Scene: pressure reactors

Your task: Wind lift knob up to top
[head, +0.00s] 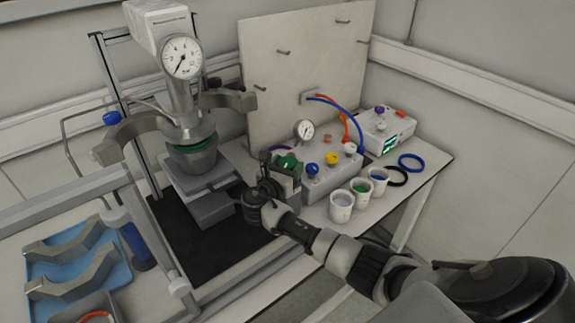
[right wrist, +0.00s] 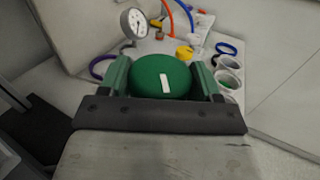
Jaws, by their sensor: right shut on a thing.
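My right gripper (head: 287,163) reaches in from the lower right in the head view. In the right wrist view its two green fingers (right wrist: 163,78) are shut on a round green knob (right wrist: 150,71), one on each side. The knob has a white stripe on its face, tilted a little from upright. In the head view the gripper mostly hides the knob. The reactor vessel (head: 193,160) with a green ring hangs under the reactor head, above a grey lift platform (head: 206,205). My left gripper is not in view.
A control box (head: 330,176) with blue, yellow and white knobs and a gauge (head: 304,130) stands beside the gripper. White cups (head: 341,206) stand close in front. A board (head: 305,75) rises behind. A blue tray (head: 70,265) holds metal clamps at left.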

